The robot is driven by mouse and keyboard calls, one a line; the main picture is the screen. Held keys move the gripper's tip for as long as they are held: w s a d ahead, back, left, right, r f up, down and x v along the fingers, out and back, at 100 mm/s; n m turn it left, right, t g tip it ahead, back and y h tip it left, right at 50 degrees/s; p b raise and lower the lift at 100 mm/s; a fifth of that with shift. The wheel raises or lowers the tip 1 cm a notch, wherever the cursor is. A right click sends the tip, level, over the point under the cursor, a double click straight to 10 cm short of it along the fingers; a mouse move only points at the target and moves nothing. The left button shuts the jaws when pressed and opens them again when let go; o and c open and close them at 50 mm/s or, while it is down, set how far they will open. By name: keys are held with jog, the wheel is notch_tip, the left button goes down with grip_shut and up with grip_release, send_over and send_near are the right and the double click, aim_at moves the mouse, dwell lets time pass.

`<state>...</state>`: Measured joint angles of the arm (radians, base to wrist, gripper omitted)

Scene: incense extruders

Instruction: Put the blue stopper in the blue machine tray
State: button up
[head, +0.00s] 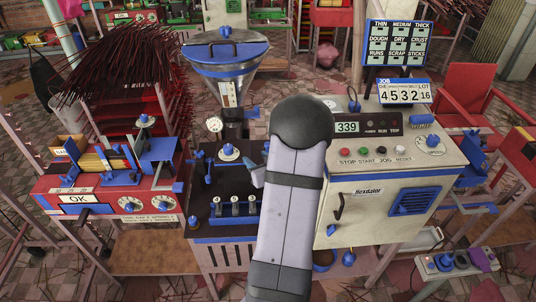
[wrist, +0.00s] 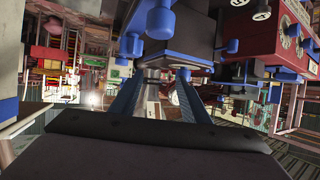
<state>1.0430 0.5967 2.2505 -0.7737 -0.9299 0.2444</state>
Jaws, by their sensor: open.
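My gripper (head: 256,176) shows partly past the left side of my arm in the head view, low over the black-topped machine (head: 205,180). In the wrist view my gripper's two blue fingers (wrist: 162,98) stand apart, with no object seen held between them. Several blue knobs and plugs are in view, and I cannot tell which is the stopper. One blue-topped knob (head: 228,151) stands on the black top, left of my gripper.
A cream control cabinet (head: 390,160) stands right of my arm. A red machine (head: 110,195) is at the left, below dark incense sticks (head: 120,65). A blue-rimmed hopper (head: 225,60) rises behind the black top. In the wrist view, blue parts crowd above the fingers.

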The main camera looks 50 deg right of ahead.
jog(key=w+d+r+n+t+p, duration=0.1)
jog(key=w+r, duration=0.2)
jog(key=w, duration=0.2)
jog(key=w+r+n+t+p, duration=0.1)
jog(key=w+r, duration=0.2)
jog(key=w, duration=0.3)
jog(key=w+d+r+m+g+h, duration=0.2)
jog(key=w+d+m+g, duration=0.15)
jog(key=d, duration=0.45)
jog(key=s+d+m+g, duration=0.4)
jog(key=d, duration=0.1)
jog(key=s+a+f+m+g+y, duration=0.2)
jog(key=s+a+f+g+y, duration=0.1)
jog(key=s+a+f+g, duration=0.3)
jog(key=shift+t, duration=0.75)
jog(key=shift+s+d+p+x, duration=0.15)
jog(key=shift+p+x, duration=0.9)
jog(key=shift+x, duration=0.65)
jog(key=shift+s+d+p+x, duration=0.1)
jog(key=shift+s+p+x, duration=0.1)
jog(key=shift+p+x, duration=1.15)
jog(key=shift+w+f+b, duration=0.1)
jog(key=shift+f+b, duration=0.2)
grip_shut()
